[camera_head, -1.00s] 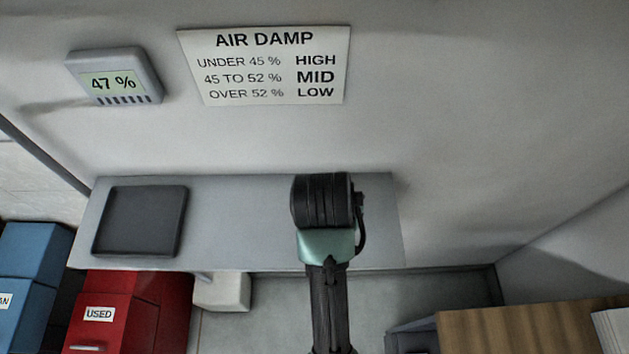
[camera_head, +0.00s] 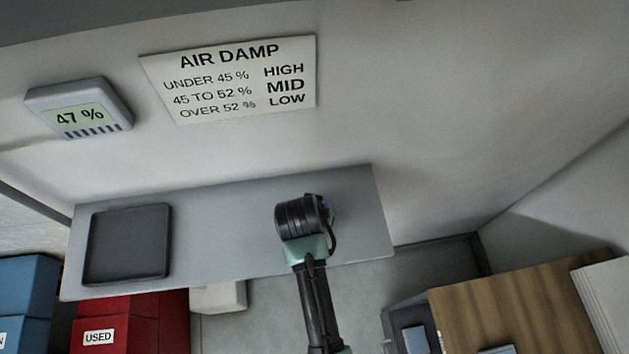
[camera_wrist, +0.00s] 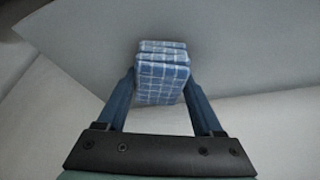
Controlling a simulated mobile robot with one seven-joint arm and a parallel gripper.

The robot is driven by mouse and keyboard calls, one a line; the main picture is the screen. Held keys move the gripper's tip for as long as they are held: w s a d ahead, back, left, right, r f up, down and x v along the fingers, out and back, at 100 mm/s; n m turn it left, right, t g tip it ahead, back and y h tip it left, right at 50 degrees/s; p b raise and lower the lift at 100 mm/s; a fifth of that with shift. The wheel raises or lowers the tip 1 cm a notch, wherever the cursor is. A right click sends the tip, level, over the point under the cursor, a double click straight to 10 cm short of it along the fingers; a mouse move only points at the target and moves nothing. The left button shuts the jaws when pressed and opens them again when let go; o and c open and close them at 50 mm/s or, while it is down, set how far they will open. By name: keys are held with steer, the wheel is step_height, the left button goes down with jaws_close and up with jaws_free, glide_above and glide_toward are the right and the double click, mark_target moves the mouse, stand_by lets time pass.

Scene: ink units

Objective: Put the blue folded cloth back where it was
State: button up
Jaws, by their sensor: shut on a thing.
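The blue folded cloth (camera_wrist: 162,75) has a white check pattern and shows in the wrist view between the two fingers of my gripper (camera_wrist: 162,92). My gripper is shut on it. In the head view my gripper (camera_head: 318,205) is over the right part of a grey shelf (camera_head: 230,225), and my wrist hides nearly all of the cloth. I cannot tell whether the cloth touches the shelf.
A dark, empty tray (camera_head: 127,244) lies on the shelf's left part. A meter (camera_head: 80,108) reads 47 % beside an AIR DAMP sign (camera_head: 235,80). A red bin (camera_head: 130,325) marked USED, blue bins (camera_head: 25,290) and a wooden top (camera_head: 520,305) stand lower. The shelf's middle is clear.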

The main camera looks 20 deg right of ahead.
steer(key=shift+f, duration=0.2)
steer(key=o, duration=1.2)
steer(key=b+v, duration=0.2)
steer(key=v, duration=1)
